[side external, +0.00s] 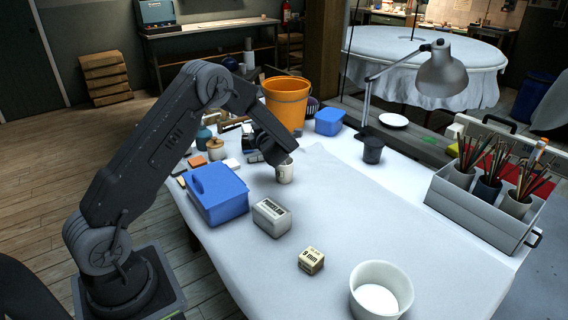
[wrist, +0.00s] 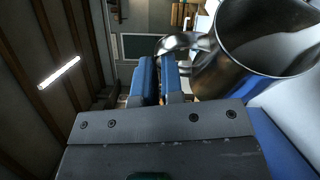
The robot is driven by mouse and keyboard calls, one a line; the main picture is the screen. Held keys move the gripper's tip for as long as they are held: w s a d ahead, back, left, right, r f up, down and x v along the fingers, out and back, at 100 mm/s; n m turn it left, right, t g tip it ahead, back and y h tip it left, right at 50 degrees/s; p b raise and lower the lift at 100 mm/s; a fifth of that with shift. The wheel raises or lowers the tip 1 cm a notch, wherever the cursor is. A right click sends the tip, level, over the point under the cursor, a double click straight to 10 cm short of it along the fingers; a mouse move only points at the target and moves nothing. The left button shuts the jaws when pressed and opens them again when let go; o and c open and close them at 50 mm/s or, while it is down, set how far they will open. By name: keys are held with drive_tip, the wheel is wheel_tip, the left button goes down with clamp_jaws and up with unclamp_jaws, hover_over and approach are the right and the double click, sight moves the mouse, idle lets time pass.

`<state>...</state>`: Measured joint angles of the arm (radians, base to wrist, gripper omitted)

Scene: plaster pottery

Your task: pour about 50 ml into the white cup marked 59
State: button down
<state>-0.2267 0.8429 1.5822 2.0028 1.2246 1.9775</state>
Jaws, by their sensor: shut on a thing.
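A metal jug (wrist: 225,60) fills the upper right of the wrist view. My gripper (wrist: 158,65) is shut on its curved handle (wrist: 181,42) with blue finger pads. The jug's open mouth and shiny inner wall show; no liquid can be made out inside. In the side view my gripper (side external: 277,152) is over the table's far left part. A small pale cup (side external: 286,173) with a faint mark stands upright just below it; the number is too small to read. The jug cannot be told apart from the dark gripper in the side view.
An orange bucket (side external: 287,100) stands behind. A white bowl (side external: 397,292) holds white material. The table's middle (side external: 365,215) is clear.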

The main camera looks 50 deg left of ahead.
sight(243, 140)
idle(0.4)
drive_tip(key=shift+w+d+f+m+p, duration=0.1)
drive_tip(key=shift+w+d+m+p, duration=0.05)
drive_tip(key=shift+m+p, duration=0.25)
idle(0.6)
drive_tip(key=s+a+n, duration=0.1)
drive_tip(key=s, duration=0.1)
drive_tip(key=s+a+f+n+h, duration=0.1)
drive_tip(key=a+n, duration=0.1)
drive_tip(key=shift+s+a+f, duration=0.1)
drive_tip(key=shift+s+f, duration=0.1)
drive_tip(key=shift+s, duration=0.15)
drive_tip(key=shift+s+a+f+n+h, duration=0.3)
drive_tip(key=shift+f+n, duration=0.15)
drive_tip(key=shift+n, duration=0.1)
drive_tip(key=shift+s+a+f+n+h, duration=0.2)
drive_tip(key=shift+f+n+h, duration=0.1)
drive_tip(key=shift+f+n, duration=0.2)
idle(0.8)
drive_tip(key=s+a+f+n+t+h+b, duration=0.1)
drive_tip(key=s+a+f+n+h, duration=0.3)
drive_tip(key=n, duration=0.4)
drive_tip(key=shift+s+a+f+t+b, duration=0.35)
drive_tip(key=shift+s+a+f+t, duration=0.25)
drive_tip(key=shift+s+t, duration=0.3)
